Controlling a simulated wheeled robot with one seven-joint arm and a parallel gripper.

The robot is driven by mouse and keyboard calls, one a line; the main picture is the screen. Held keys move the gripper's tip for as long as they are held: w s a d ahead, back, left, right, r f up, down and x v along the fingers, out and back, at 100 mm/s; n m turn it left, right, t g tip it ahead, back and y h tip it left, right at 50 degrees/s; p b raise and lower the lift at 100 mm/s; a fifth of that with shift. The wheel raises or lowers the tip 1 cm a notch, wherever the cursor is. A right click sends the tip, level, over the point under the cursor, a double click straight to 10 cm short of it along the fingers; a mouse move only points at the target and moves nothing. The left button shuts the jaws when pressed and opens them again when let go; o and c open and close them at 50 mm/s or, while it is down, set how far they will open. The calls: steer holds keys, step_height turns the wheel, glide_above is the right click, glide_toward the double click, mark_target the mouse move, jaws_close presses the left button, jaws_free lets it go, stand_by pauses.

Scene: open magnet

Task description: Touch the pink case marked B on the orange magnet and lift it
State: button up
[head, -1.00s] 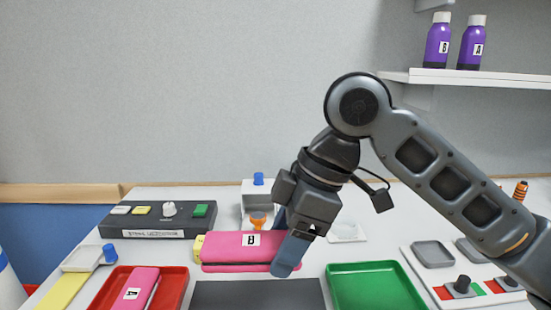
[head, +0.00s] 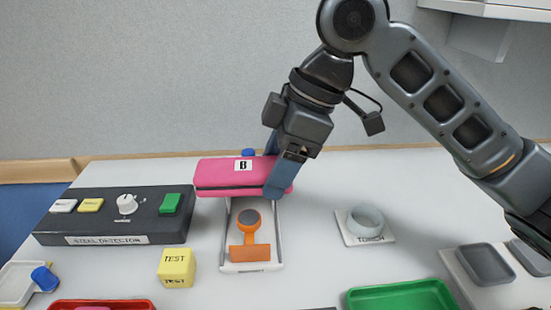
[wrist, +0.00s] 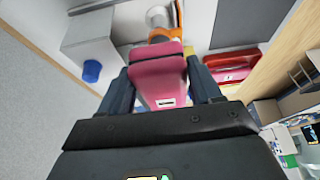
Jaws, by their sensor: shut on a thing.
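The pink case marked B (head: 225,175) is held between the two blue-grey fingers of my gripper (head: 277,166). In the head view it lies level, above the far part of a white holder. The orange magnet (head: 249,253), with a round grey face, sits in that white holder (head: 277,225), on the near side of the case. The case looks apart from the magnet, but its exact height is unclear. In the wrist view the pink case (wrist: 160,75) is between both fingers, and part of the orange magnet (wrist: 166,33) shows beyond it.
The dark steel detector box (head: 110,218) stands at left, with a yellow TEST cube (head: 176,267) nearby. A torch ring (head: 365,221) is at right. The green tray (head: 402,297) and red tray (head: 65,305) are in front. The wall is behind.

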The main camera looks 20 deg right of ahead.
steer(key=shift+f+b, duration=2.4)
steer(key=shift+f, duration=0.35)
steer(key=shift+f+b, duration=0.35)
steer(key=shift+f, duration=0.3)
steer(key=shift+r+p, duration=1.15)
steer(key=shift+r, duration=0.1)
stand_by(1.0)
steer(key=shift+r+p, duration=2.95)
steer(key=shift+r, duration=0.3)
steer(key=shift+s, duration=0.15)
